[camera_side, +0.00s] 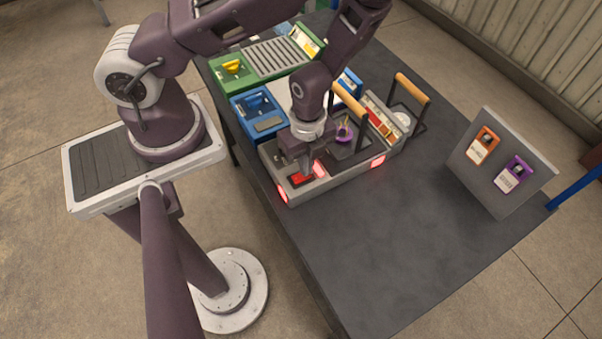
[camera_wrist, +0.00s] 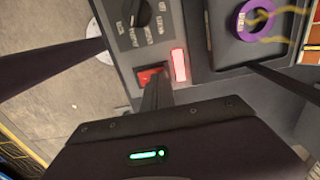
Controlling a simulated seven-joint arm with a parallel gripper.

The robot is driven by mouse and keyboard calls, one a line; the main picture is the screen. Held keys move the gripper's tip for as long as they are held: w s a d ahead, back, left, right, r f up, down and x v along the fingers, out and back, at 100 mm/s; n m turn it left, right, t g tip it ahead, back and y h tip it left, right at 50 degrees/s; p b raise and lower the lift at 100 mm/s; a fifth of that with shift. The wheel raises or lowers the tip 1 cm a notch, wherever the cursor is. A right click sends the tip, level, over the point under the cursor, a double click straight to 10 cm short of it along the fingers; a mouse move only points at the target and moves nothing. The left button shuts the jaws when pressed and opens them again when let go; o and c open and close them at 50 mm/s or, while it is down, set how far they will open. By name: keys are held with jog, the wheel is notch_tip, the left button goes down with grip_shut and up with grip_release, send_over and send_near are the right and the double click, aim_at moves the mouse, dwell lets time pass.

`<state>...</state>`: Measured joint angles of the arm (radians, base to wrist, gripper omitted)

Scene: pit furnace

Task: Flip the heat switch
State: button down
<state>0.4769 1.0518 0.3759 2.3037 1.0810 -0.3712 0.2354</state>
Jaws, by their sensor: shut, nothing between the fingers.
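The heat switch, a small red rocker (camera_wrist: 149,76), sits on the grey furnace panel in the wrist view. It also shows in the side view as a red patch (camera_side: 299,179) by the front left corner of the furnace (camera_side: 330,187). My gripper (camera_side: 307,173) is shut and empty, pointing down at the panel. In the wrist view its fingertips (camera_wrist: 157,80) are right at the switch and cover part of it. I cannot tell whether they touch it. A lit red lamp (camera_wrist: 179,66) is just right of the switch.
A black knob (camera_wrist: 139,13) sits near the switch. A purple ring (camera_wrist: 253,20) lies in the furnace's dark recess. Green (camera_side: 232,73) and blue (camera_side: 259,114) units stand at left. A tilted board (camera_side: 500,160) stands right; the table front is clear.

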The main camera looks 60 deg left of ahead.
jog(key=shift+f, duration=0.25)
jog(key=shift+r, duration=3.55)
